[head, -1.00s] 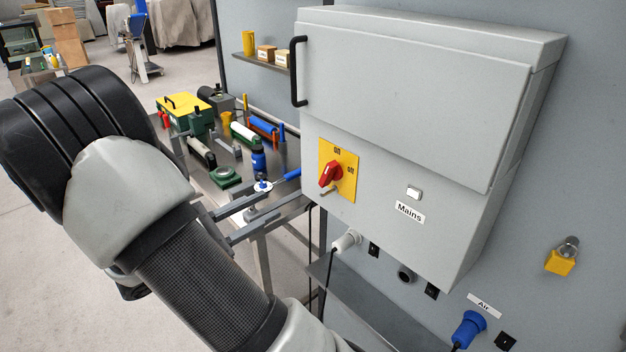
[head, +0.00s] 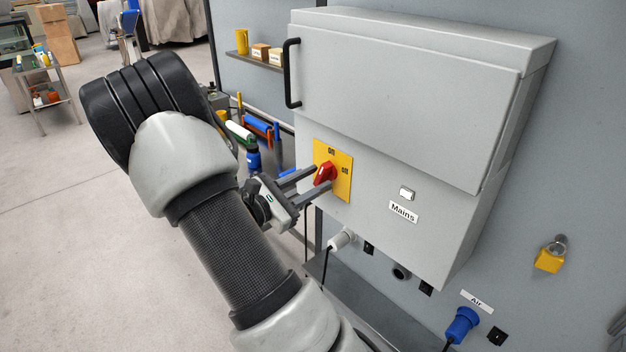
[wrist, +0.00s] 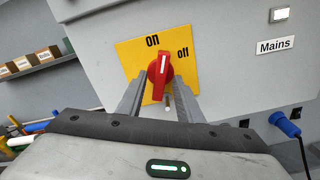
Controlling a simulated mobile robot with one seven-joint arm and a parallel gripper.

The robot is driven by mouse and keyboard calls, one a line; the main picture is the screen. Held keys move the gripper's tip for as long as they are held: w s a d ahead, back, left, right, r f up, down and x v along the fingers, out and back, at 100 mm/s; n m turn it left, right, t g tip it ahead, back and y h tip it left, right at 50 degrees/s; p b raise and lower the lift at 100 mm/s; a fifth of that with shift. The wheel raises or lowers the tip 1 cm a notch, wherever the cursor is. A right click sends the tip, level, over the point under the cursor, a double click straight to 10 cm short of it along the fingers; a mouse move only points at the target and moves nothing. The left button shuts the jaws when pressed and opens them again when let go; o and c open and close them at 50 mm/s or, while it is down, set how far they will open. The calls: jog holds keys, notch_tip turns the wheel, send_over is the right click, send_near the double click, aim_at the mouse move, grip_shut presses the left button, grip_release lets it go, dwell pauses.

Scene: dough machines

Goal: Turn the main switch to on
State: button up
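The main switch is a red rotary knob (head: 325,173) on a yellow plate (head: 345,180) marked "on" and "off", on the front of a grey cabinet. In the wrist view the knob (wrist: 160,72) is upright, with its white line pointing up between the "on" and "off" words. My gripper (head: 322,177) is open, with one finger on each side of the knob. In the wrist view my gripper (wrist: 158,92) has its fingers reaching toward the plate, beside the knob's lower part. I cannot tell whether they touch it.
The grey cabinet (head: 400,100) has a black handle (head: 291,73) and a "Mains" label (head: 403,212) beside a white button (head: 407,194). A grey plug (head: 340,239) with a cable is below. A bench with tools is behind my arm.

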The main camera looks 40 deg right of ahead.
grip_shut()
jog(key=shift+r+n+p, duration=0.25)
jog(key=shift+n+p, duration=0.35)
jog(key=shift+p, duration=0.2)
jog(key=shift+n+p, duration=0.6)
jog(key=shift+n, duration=0.1)
jog(key=shift+f+n+p, duration=0.25)
jog(key=shift+n+p, duration=0.25)
jog(key=shift+n, duration=0.5)
grip_release()
